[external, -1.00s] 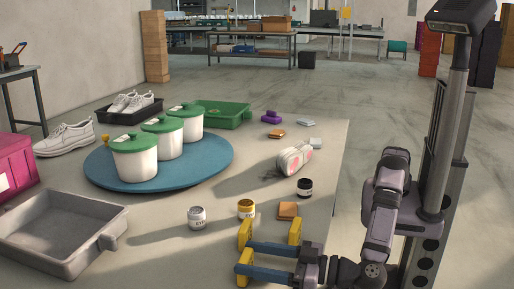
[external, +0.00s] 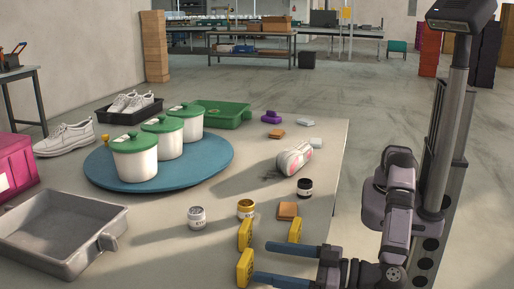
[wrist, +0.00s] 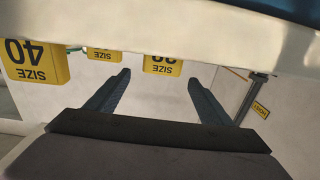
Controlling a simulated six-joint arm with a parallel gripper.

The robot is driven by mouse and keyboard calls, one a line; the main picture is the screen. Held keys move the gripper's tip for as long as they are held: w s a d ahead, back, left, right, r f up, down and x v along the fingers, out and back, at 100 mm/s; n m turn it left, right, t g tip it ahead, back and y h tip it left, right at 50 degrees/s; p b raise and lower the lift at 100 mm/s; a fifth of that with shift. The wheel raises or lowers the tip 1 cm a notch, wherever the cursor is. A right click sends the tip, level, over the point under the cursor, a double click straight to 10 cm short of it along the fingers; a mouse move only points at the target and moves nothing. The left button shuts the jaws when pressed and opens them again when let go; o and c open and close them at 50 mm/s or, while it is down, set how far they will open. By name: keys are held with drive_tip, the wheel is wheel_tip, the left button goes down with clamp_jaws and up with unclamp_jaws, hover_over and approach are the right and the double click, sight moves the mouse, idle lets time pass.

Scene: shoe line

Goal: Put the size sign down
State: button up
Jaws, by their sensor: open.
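Several yellow size signs stand near the front of the table: one (external: 245,235) behind, one (external: 245,269) in front of it, and one (external: 295,231) to the right. In the wrist view they appear upside down: a size 40 sign (wrist: 35,62) at the left, another sign (wrist: 163,65) beyond the gap between my fingers, and a farther one (wrist: 103,54). My gripper (external: 262,262) is open, its two blue fingers apart. In the wrist view nothing shows held between the fingertips (wrist: 159,77). I cannot tell which sign was held.
Small jars (external: 197,217) and (external: 246,208), a dark jar (external: 304,188) and an orange block (external: 288,210) stand behind the signs. A blue turntable (external: 205,172) bears white pots with green lids. A grey tray (external: 107,243) is at the left front.

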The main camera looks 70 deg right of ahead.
drive_tip(key=shift+s+d, duration=0.1)
drive_tip(key=shift+s, duration=1.35)
drive_tip(key=c, duration=0.9)
drive_tip(key=w+a+r+n+g+y+p, duration=0.25)
drive_tip(key=r+n+y, duration=0.4)
drive_tip(key=n, duration=0.35)
drive_tip(key=w+a+r+n+g+y+p, duration=0.1)
drive_tip(key=w+a+r+n+y, duration=0.25)
drive_tip(key=r+n+y, duration=0.5)
drive_tip(key=w+a+r+n+g+y+p, duration=0.2)
drive_tip(key=w+r+n+y, duration=0.25)
drive_tip(key=n, duration=0.75)
drive_tip(key=n+g+h+p, duration=0.55)
drive_tip(key=n+g, duration=0.75)
drive_tip(key=n, duration=1.1)
approach(247, 252)
drive_tip(key=shift+m+h, duration=0.25)
drive_tip(key=shift+h, duration=0.35)
drive_tip(key=a, duration=0.1)
drive_tip(key=a+b, duration=0.1)
drive_tip(key=a, duration=0.1)
drive_tip(key=a+b, duration=0.1)
drive_tip(key=shift+s+a+f, duration=0.1)
drive_tip(key=shift+a+f, duration=0.2)
drive_tip(key=shift+x, duration=3.7)
